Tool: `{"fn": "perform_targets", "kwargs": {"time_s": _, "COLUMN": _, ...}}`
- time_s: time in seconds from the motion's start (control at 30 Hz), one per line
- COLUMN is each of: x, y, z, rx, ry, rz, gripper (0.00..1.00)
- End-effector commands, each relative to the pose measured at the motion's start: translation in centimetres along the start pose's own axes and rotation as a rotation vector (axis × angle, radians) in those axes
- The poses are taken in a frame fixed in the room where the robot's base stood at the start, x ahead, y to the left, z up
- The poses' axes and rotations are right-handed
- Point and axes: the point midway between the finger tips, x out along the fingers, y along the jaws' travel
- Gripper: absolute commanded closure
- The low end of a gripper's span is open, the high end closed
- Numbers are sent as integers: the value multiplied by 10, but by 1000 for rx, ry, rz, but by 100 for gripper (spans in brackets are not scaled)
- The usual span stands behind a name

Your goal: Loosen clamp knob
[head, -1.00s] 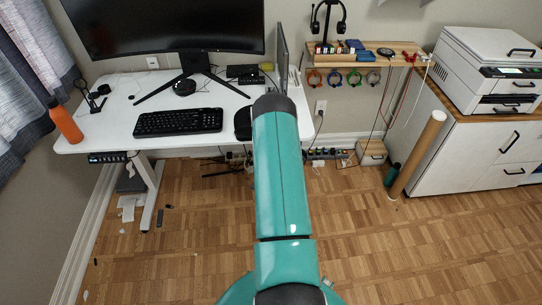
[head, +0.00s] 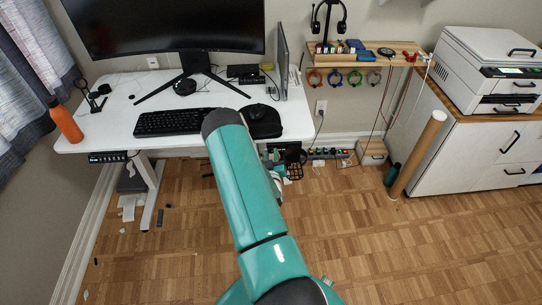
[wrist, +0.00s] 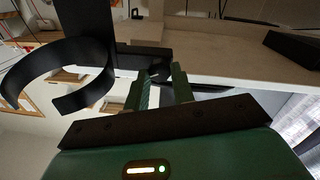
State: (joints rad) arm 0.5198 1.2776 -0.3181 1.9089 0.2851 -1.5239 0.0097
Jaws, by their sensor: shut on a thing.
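The clamp knob (wrist: 160,72) is a small dark shape between my fingertips in the wrist view, partly hidden by them. My gripper (wrist: 160,88) is shut on it, with one green finger at each side. The black clamp body (wrist: 143,52) sits at the desk edge just beyond the fingers. A wide black open ring (wrist: 92,92) hangs to its left. In the head view, the black holder (head: 293,158) shows below the desk's front right corner, with green parts of my gripper (head: 276,153) beside it. The knob cannot be made out there.
The white desk (head: 125,95) carries a monitor, a keyboard (head: 172,122) and a black mouse pad (head: 264,126). A power strip (head: 330,153) and cables lie behind the holder. A cardboard tube (head: 417,153) leans at the cabinet.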

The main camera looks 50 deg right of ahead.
Motion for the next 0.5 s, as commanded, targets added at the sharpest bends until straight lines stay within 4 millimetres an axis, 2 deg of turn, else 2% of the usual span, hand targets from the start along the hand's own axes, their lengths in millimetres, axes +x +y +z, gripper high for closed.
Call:
{"fn": "perform_targets", "kwargs": {"time_s": 0.23, "x": -1, "y": -1, "z": 1, "rx": -179, "ry": 11, "rz": 0, "gripper": 98}}
{"fn": "perform_targets", "kwargs": {"time_s": 0.5, "x": -1, "y": 0, "z": 1, "rx": -284, "ry": 17, "rz": 2, "gripper": 98}}
